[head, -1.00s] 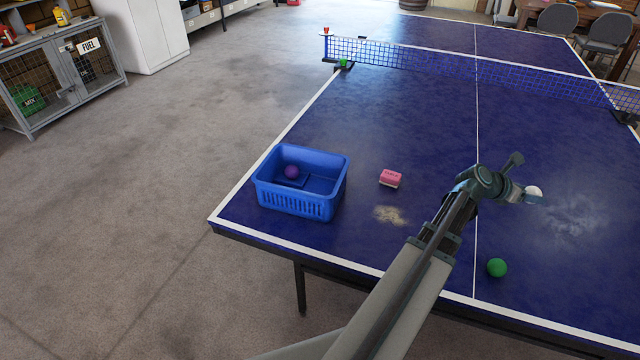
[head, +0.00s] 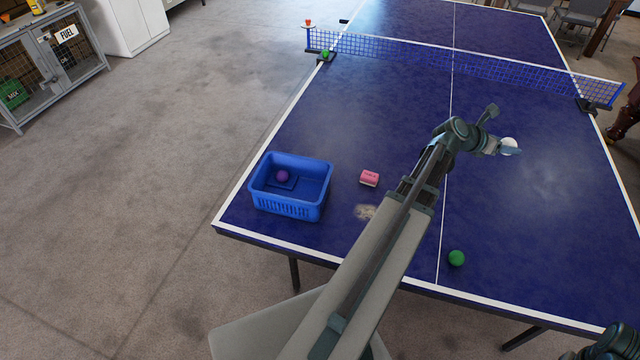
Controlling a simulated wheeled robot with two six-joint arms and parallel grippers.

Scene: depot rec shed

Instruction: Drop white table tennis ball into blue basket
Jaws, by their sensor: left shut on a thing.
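The white table tennis ball (head: 509,145) is between the fingers of my left gripper (head: 507,149), which is shut on it above the right part of the blue table. The blue basket (head: 290,208) stands on the table's near left corner, well to the left of the gripper. A purple ball (head: 282,176) lies inside the basket. Part of my right arm shows at the bottom right corner; its fingers cannot be made out.
A green ball (head: 456,258) rests near the front edge. The net (head: 430,64) crosses the table farther back. Another green ball (head: 326,54) sits by the net's left post.

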